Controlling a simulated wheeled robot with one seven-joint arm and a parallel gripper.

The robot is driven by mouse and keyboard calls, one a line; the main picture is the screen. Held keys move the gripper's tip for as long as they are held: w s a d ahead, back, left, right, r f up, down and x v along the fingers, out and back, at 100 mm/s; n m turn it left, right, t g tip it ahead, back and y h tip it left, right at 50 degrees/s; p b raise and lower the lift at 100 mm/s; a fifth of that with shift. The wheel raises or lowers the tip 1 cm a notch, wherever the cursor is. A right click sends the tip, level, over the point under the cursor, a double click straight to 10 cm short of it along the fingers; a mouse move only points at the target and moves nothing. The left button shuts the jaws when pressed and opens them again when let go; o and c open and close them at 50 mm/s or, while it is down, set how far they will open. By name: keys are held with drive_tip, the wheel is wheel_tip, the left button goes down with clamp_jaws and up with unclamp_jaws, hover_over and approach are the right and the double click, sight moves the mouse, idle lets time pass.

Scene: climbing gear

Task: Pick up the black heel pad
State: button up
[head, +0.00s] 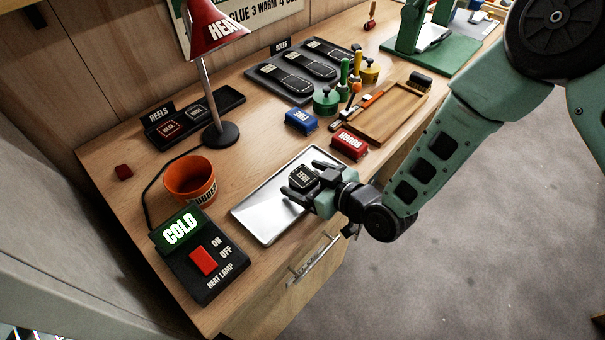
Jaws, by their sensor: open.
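A black heel pad (303,177) with pale lettering lies at the silver metal tray (262,222), near its right part. My gripper (304,180) is low over the tray, with its fingers apart on either side of this pad. I cannot tell whether the fingers touch the pad. The gripper body hides part of the tray. Two more dark pads lie in the black HEELS tray (232,97) at the back left: one with a red outline (170,129) and one with a pale label (197,112).
A heat lamp (208,85) stands behind. An orange bin (191,181) and the COLD lamp switch box (203,262) are left of the silver tray. Blue (301,121) and red (350,144) blocks, glue pots and a wooden tray (392,112) lie beyond it.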

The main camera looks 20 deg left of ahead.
drive_tip(key=c, duration=1.1)
